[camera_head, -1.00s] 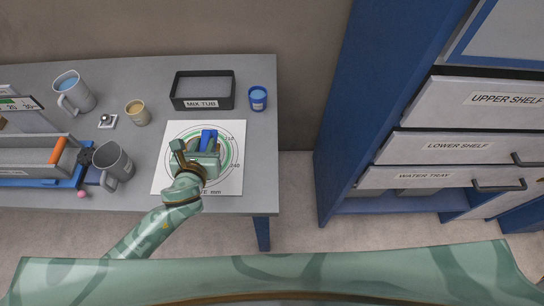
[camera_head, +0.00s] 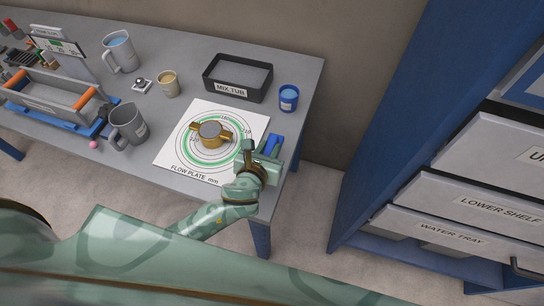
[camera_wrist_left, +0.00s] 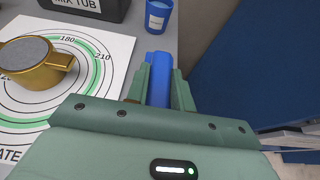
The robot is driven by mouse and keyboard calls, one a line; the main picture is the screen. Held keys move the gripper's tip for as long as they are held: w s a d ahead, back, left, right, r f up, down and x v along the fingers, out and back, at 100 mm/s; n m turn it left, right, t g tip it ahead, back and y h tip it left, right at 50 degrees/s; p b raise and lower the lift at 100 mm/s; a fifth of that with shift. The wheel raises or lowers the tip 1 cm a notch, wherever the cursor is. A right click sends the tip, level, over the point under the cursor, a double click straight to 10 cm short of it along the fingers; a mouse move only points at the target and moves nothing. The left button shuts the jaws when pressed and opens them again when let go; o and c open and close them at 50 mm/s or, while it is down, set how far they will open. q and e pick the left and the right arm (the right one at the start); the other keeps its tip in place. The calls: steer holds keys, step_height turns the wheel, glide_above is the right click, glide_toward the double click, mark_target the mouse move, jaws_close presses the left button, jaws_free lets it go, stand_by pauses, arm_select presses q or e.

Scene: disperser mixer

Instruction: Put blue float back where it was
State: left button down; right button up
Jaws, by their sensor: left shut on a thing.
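My left gripper (camera_head: 262,158) is shut on the blue float (camera_head: 272,146), a blue bar-like piece that sticks out beyond the fingers. In the left wrist view the float (camera_wrist_left: 159,78) sits between the two green fingers (camera_wrist_left: 160,88). The gripper holds it near the table's right edge, just right of the white flow plate sheet (camera_head: 182,153). A brass ring mould with two handles (camera_head: 196,138) and grey contents stands at the middle of the sheet's circles. My right gripper is not in view.
A black mix tub (camera_head: 212,78) and a blue cup (camera_head: 289,97) stand at the back right of the table. Two grey jugs (camera_head: 127,126), a tan cup (camera_head: 168,83) and a grey tray with orange handles (camera_head: 50,98) are left. A blue cabinet (camera_head: 400,120) stands right.

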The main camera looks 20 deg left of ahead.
arm_select(q)
steer(key=shift+w+f, duration=0.5)
steer(key=shift+f, duration=0.15)
steer(key=f+b, duration=0.1)
steer(key=f, duration=0.1)
steer(key=f+b, duration=0.1)
steer(key=f, duration=0.1)
steer(key=shift+w+b, duration=0.3)
steer(key=shift+w, duration=0.05)
steer(key=shift+r, duration=0.1)
steer(key=c, duration=1.2)
jaws_free()
steer(key=shift+s+r, duration=0.1)
steer(key=shift+s, duration=0.05)
steer(key=p+v, duration=0.2)
steer(key=v, duration=0.9)
steer(key=shift+s+p, duration=0.3)
steer(key=shift+s, duration=0.1)
